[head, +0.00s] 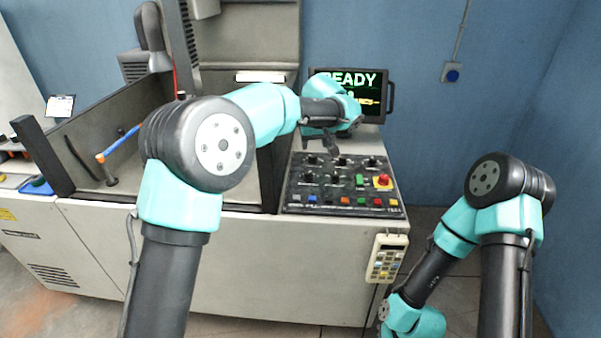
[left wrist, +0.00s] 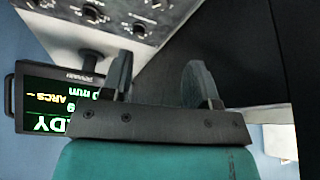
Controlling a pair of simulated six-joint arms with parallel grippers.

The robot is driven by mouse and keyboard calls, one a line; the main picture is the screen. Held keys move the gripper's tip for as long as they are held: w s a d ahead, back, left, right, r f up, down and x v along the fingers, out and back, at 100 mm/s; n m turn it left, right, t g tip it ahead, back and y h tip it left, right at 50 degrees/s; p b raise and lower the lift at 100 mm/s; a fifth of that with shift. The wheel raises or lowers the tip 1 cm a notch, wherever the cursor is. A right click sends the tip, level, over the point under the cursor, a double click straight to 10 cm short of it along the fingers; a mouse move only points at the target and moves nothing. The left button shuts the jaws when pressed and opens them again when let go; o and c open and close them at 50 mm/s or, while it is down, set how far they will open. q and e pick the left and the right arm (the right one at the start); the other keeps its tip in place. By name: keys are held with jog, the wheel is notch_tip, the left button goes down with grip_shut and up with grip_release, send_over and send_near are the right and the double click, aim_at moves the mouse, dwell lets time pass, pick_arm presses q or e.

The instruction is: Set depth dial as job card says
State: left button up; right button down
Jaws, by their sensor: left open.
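The control panel (head: 342,203) stands on the right part of the machine, with rows of black dials, coloured buttons and a red knob on yellow. Which dial is the depth dial cannot be read. My left gripper (head: 331,143) is over the back edge of the panel. In the left wrist view its fingers (left wrist: 161,80) are apart and empty, with several black dials (left wrist: 92,14) beyond them. The screen (head: 350,88) shows READY, partly hidden by my left arm. A white card (head: 60,107) stands at the far left, its writing too small to read. My right gripper is out of view.
A grey-walled tank (head: 95,160) with a blue and orange tool (head: 118,145) lies left of the panel. A keypad unit (head: 387,258) hangs on the machine's front. Blue wall stands behind; the floor to the right looks clear apart from my right arm.

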aim_at(309, 173)
pick_arm(q)
jog(key=shift+f, duration=0.1)
jog(key=x, duration=1.7)
jog(key=shift+a+f, duration=0.1)
jog(key=shift+w, duration=0.1)
jog(key=shift+c, duration=0.3)
jog(key=c, duration=0.8)
jog(key=shift+c, duration=0.2)
jog(key=o, duration=0.9)
